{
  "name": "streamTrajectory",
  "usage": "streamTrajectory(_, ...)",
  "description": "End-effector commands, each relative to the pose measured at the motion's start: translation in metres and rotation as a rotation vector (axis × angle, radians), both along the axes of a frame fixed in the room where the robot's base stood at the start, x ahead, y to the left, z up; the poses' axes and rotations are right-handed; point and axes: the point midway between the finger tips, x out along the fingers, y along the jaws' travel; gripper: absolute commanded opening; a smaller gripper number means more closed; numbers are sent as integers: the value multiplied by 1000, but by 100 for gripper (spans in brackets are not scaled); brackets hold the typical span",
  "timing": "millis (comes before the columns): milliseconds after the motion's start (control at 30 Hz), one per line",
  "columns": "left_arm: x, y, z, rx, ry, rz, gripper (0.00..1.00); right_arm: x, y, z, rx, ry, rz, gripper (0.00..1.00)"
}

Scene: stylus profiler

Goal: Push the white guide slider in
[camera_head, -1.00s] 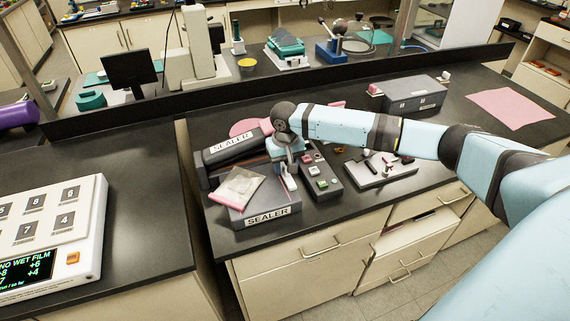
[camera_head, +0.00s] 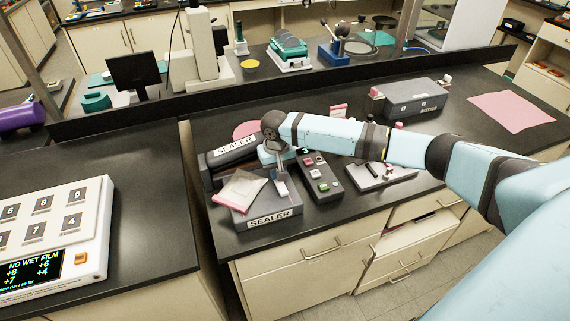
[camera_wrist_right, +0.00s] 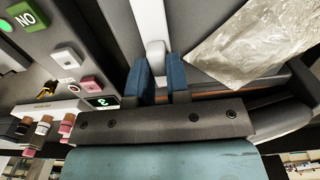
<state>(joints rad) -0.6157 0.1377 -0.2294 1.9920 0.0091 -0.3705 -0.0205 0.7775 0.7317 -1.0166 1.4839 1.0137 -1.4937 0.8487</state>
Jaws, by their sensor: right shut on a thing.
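The sealer (camera_head: 270,216) stands on the black bench, with its dark arm raised at the back. My right gripper (camera_head: 281,176) reaches down over the sealer's right part, beside its button panel. In the right wrist view my right gripper (camera_wrist_right: 161,72) has its two blue fingers on either side of the white guide slider (camera_wrist_right: 154,50), shut on it. The slider's lower end is hidden between the fingers. A clear pouch with a pink edge (camera_head: 240,190) lies on the sealer, left of the gripper; it also shows in the wrist view (camera_wrist_right: 235,50). My left gripper is not in view.
The button panel (camera_head: 320,178) stands close to the gripper's right. A tray with small tools (camera_head: 380,174) lies further right, and a grey box (camera_head: 412,97) behind. A white keypad device (camera_head: 95,235) stands on the left bench. The bench front by the tray is clear.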

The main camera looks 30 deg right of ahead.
Motion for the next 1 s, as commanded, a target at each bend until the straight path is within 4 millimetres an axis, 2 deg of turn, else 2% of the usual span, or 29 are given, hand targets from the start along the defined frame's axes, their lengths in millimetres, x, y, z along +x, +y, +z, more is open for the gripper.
streamTrajectory(233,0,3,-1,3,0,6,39,1,4,1,7,-5,2,0)
streamTrajectory(267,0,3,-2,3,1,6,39,1,4,1,7,-5,2,21)
streamTrajectory(367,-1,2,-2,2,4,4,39,1,4,1,7,-4,2,43)
streamTrajectory(733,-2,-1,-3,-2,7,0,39,1,3,6,6,-5,1,43)
streamTrajectory(867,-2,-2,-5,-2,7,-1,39,2,3,24,6,-6,2,43)
streamTrajectory(1000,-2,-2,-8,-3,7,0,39,2,3,56,5,-7,3,43)
